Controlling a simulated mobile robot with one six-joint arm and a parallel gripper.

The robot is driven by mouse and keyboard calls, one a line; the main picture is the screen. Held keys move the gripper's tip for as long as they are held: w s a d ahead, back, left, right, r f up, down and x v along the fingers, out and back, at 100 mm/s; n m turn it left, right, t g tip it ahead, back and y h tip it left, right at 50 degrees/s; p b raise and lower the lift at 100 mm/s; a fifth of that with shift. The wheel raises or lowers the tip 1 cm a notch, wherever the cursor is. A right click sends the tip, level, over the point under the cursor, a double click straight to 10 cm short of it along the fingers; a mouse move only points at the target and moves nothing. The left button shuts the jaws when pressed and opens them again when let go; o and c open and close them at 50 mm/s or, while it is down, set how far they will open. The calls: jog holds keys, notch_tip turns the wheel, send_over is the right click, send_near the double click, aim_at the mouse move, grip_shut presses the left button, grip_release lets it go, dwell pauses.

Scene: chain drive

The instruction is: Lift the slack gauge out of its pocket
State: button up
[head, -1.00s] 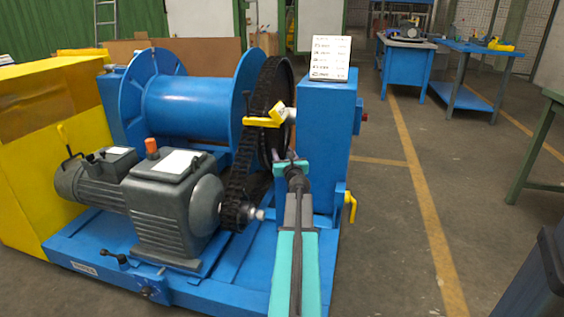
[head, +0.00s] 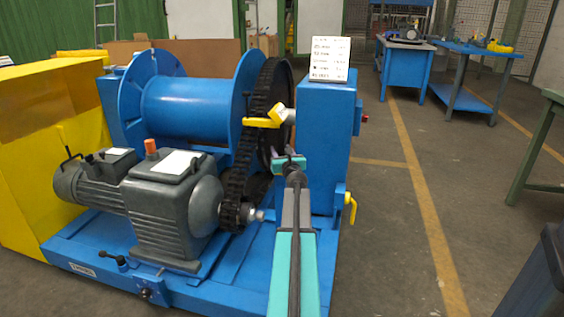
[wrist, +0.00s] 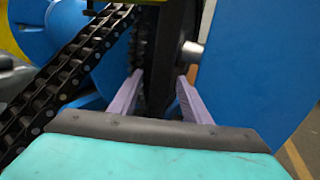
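I cannot make out the slack gauge or its pocket for certain in either view. My gripper (head: 288,154) is in front of the large dark sprocket wheel (head: 284,82), left of the blue post (head: 333,140). In the wrist view its two pale purple fingers (wrist: 158,88) stand apart, with nothing visibly held between them. Dark wheel parts show behind the gap. The drive chain (wrist: 65,75) runs diagonally to the left of the fingers. A yellow piece (head: 262,122) sticks out beside the wheel, above my gripper. My arm hides part of the base.
A grey motor and gearbox (head: 172,210) and a blue drum (head: 185,105) stand left of my arm. A sign (head: 330,58) tops the post, and a yellow handle (head: 350,203) sits low on its right.

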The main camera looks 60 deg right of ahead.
grip_shut()
dwell(1.2)
jog(key=shift+r, duration=0.1)
